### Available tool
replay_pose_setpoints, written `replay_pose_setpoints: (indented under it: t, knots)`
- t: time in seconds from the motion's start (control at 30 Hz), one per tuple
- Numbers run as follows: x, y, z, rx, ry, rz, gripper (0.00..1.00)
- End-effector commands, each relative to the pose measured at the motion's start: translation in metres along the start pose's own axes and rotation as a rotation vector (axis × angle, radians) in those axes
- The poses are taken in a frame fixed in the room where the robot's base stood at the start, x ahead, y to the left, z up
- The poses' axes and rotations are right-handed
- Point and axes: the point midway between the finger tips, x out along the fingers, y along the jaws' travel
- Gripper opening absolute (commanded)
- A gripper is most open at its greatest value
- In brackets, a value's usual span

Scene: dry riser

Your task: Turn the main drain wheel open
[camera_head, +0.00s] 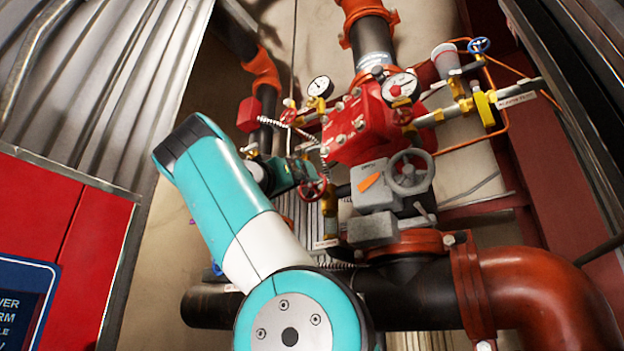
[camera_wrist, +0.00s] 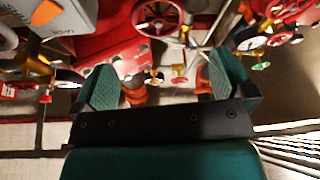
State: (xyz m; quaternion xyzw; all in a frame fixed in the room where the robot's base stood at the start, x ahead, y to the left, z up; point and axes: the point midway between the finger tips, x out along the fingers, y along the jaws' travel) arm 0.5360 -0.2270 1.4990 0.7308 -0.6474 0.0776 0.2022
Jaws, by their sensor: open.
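A red handwheel (camera_wrist: 162,20) with spokes shows at the top middle of the wrist view. A red wheel (camera_head: 319,189) also shows in the head view beside my gripper (camera_head: 287,174), which is partly hidden by my arm. In the wrist view my gripper (camera_wrist: 165,82) is open, with its two green fingers wide apart. The red wheel appears beyond the fingertips, roughly in line with the gap, and nothing is between the fingers. I cannot read a label that marks which wheel is the main drain.
A grey handwheel (camera_head: 409,172) on a grey box (camera_head: 374,187) with an orange flag stands right of the red wheel. The red valve body (camera_head: 360,128), gauges (camera_head: 400,87) and thin pipes crowd around. A large orange elbow (camera_head: 545,295) is at lower right. A red panel (camera_head: 60,230) stands left.

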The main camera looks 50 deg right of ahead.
Motion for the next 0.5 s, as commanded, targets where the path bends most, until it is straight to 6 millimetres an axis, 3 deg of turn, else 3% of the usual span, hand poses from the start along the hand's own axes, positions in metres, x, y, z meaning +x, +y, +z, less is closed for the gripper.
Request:
replay_pose_setpoints:
  t: [0.5]
  knots:
    - [0.057,0.003,-0.007,-0.007,0.000,0.005,1.00]
